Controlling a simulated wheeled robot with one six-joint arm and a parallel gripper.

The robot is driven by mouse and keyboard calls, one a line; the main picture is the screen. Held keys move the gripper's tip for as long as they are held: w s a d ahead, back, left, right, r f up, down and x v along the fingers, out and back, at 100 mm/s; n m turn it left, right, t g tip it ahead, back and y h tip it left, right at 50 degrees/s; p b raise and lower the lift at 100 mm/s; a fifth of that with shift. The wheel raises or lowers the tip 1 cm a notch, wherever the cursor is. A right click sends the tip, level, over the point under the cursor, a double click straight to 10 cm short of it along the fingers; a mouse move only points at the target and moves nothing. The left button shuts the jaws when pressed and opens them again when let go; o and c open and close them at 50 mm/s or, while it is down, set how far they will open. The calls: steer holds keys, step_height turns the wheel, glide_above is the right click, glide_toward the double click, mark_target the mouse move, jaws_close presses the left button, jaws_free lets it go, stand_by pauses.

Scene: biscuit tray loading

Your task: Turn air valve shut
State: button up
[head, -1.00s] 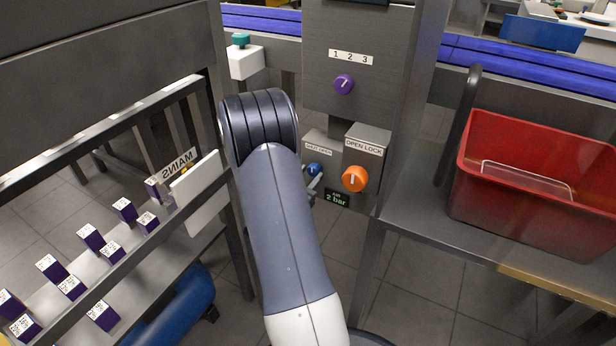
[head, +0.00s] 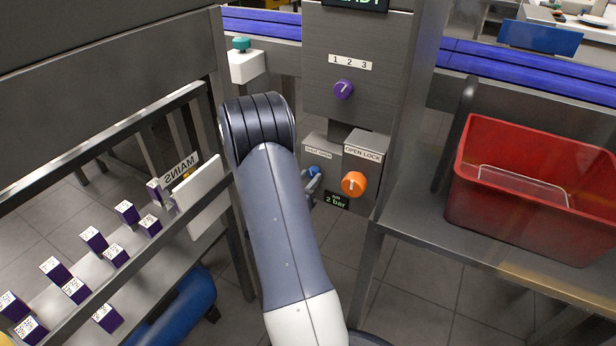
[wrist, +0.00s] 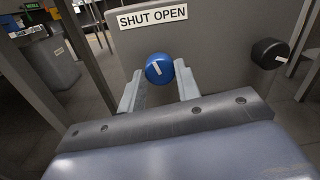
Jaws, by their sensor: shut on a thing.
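The air valve is a small blue knob (wrist: 159,68) with a white pointer mark, under a "SHUT OPEN" label (wrist: 153,17) in the wrist view. Its mark leans up and left, toward the SHUT side. My gripper (wrist: 159,83) has one finger on each side of the knob and is shut on it. In the head view the blue knob (head: 314,170) is small and partly covered by my gripper (head: 314,182). The air display (head: 337,201) below reads 2 bar.
An orange knob (head: 354,184) under an "OPEN LOCK" label sits close to the right. A purple 1-2-3 knob (head: 343,90) is above. A dark knob (wrist: 270,53) shows at right in the wrist view. A red crate (head: 530,210) stands on the right-hand table.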

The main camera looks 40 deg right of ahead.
steer(key=n+p, duration=0.4)
steer(key=n, duration=0.3)
steer(key=shift+r, duration=0.1)
steer(key=n+p, duration=0.2)
steer(key=n, duration=0.2)
steer(key=shift+n+p, duration=1)
steer(key=shift+n, duration=0.8)
steer(key=shift+f, duration=0.2)
steer(key=o, duration=1)
steer(key=shift+c, duration=0.2)
steer(key=shift+r, duration=0.15)
